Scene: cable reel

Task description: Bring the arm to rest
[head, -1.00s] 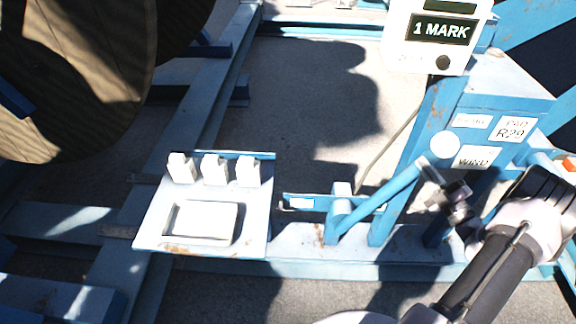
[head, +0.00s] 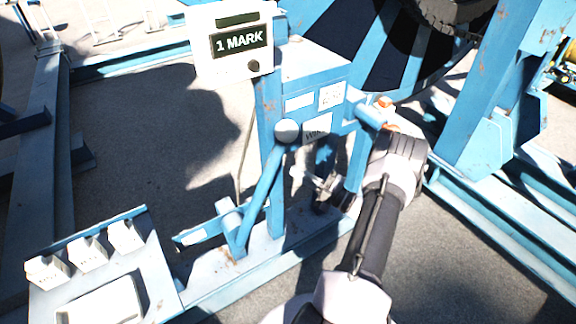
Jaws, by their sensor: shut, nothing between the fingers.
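My gripper (head: 325,185) is shut and empty. It hangs low in front of the blue stand, below the stand's control box (head: 312,100), with my arm reaching in from the bottom right. Its fingertips are small and partly in shadow, and I cannot tell whether they touch the stand. A blue diagonal lever (head: 262,195) rises just to its left, with a grey round knob (head: 287,131) at its top.
A white display reading "1 MARK" (head: 238,42) tops the stand. A panel with several white blocks (head: 150,265) lies at lower left. A blue reel frame (head: 490,120) stands at right, with a dark reel behind. Open floor (head: 460,240) shows at lower right.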

